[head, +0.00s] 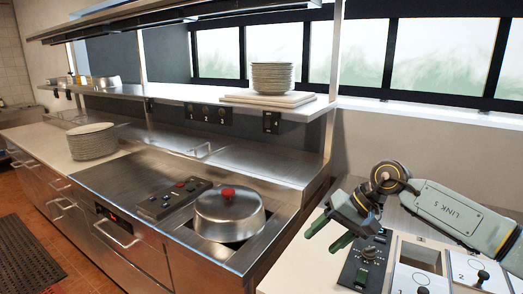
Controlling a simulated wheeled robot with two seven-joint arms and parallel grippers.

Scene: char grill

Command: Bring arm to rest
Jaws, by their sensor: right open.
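My right gripper (334,224) is at the lower right of the head view, at the end of a grey-green arm coming in from the right. Its jaws are open and I see nothing between them. It hangs above the left part of the white counter, close to a black control box. My left gripper is not in view.
A steel dome lid (229,216) with a red knob sits on the grill to the left. A black control box (361,266) and numbered panels (481,269) lie by the arm. Plate stacks stand on the shelf (272,78) and left counter (93,141).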

